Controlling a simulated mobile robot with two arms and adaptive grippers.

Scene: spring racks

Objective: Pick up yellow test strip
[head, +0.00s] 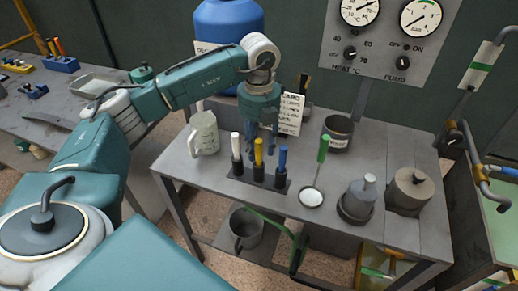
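The yellow test strip (258,152) stands upright in the dark rack (240,172) on the grey table, between a white strip (235,146) and a blue strip (282,158). Its lower end is hidden in a black socket. My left gripper (262,146) points down just behind and above the yellow strip, as seen in the head view. Its two dark blue fingers show apart, with nothing seen held between them. I cannot tell whether a finger touches the strip. My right gripper is not in view.
A pale mug (204,134) stands left of the rack. A written card (291,114) and a dark pot (337,133) stand behind. A green-handled tool (323,149) with a round pale end (311,197) and grey lidded vessels (358,200) are at right.

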